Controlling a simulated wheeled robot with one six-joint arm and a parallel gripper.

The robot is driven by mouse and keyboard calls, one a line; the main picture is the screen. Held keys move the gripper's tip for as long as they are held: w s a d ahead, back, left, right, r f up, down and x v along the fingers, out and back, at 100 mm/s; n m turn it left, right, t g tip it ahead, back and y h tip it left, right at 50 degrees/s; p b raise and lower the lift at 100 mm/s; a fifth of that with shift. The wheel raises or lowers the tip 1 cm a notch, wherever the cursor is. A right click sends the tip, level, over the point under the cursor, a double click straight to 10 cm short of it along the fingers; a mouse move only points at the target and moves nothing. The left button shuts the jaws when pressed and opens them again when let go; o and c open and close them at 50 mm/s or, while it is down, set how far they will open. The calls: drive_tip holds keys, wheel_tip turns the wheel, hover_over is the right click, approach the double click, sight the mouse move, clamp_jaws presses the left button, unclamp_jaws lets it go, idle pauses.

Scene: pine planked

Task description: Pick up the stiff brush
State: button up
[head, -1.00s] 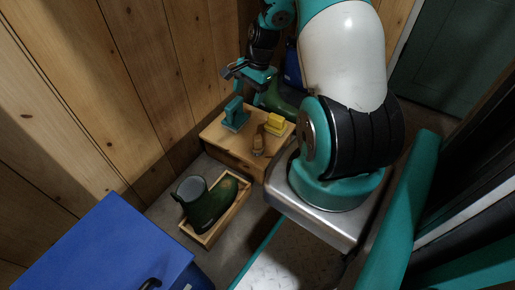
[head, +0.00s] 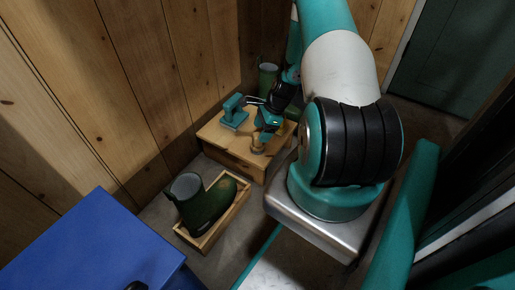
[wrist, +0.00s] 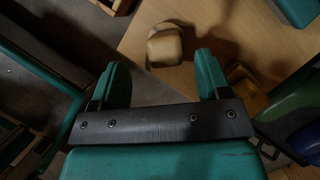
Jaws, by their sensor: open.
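What looks like the stiff brush, a small tan and brown piece, sits on top of the low wooden box (head: 228,152). In the head view only its near end (head: 258,148) shows below my gripper (head: 265,135), which hides the rest. In the wrist view the brush (wrist: 165,46) is a rounded tan block just beyond the fingertips, roughly centred between them. My gripper (wrist: 162,70) is open, with nothing between its two teal fingers. The gap between fingertips and brush is small; I cannot tell if they touch.
A teal object (head: 234,112) stands on the box's left side. A yellow block (wrist: 246,88) lies close by the right finger. A green boot (head: 203,203) stands in a wooden tray (head: 240,196) in front. Another green boot (head: 267,78) stands behind. A blue cabinet (head: 95,250) is front left.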

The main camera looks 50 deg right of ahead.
sight(258, 134)
drive_tip(key=b+x, duration=0.1)
drive_tip(key=x, duration=0.1)
drive_tip(key=b+x, duration=0.3)
drive_tip(key=shift+w+f, duration=0.35)
drive_tip(key=shift+r, duration=0.1)
drive_tip(key=c, duration=1.1)
wheel_tip(258, 134, up, 20)
drive_tip(key=p, duration=1)
